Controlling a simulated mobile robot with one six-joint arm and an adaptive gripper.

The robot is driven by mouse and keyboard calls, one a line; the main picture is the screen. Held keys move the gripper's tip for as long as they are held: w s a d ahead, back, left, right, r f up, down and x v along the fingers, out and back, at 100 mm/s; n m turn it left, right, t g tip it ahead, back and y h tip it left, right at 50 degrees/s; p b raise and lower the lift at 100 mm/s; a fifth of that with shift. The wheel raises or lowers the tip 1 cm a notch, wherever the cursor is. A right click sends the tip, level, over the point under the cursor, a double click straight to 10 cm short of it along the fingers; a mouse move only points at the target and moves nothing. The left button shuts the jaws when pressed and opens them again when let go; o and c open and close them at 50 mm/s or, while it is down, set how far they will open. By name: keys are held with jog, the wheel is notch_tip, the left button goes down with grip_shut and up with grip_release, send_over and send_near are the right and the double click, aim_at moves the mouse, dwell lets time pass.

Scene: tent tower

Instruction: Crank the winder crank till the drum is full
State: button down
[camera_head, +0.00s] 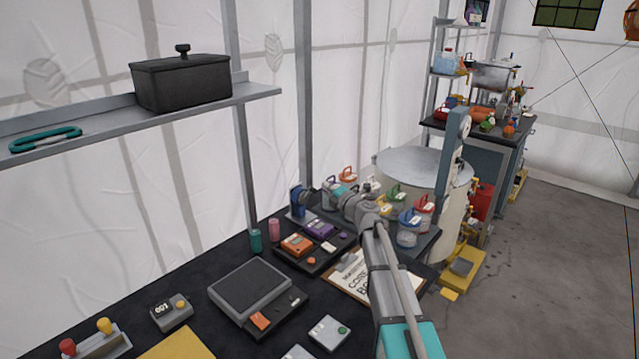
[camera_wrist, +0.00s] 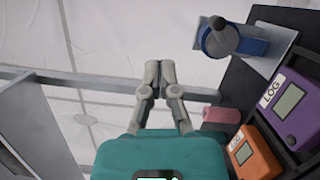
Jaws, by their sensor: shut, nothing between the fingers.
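The winder (camera_head: 299,203) is a small blue unit on a pale plate at the back edge of the black bench in the head view. In the wrist view the winder (camera_wrist: 235,46) is at the upper right, with a dark round knob (camera_wrist: 217,22) that looks like part of the crank. How full the drum is cannot be told. My gripper (camera_wrist: 160,72) has its grey fingertips together, empty, left of the winder and apart from it.
Purple (camera_head: 319,229) and orange (camera_head: 296,243) devices sit in a black tray by the winder. Pink (camera_head: 274,229) and teal (camera_head: 256,241) cylinders stand left of them. Several colored-handled jars crowd the right. A shelf (camera_head: 258,91) with a black pot (camera_head: 181,82) hangs at upper left.

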jog(key=shift+r+v, duration=0.25)
jog(key=shift+v, duration=0.9)
jog(key=shift+w, duration=0.1)
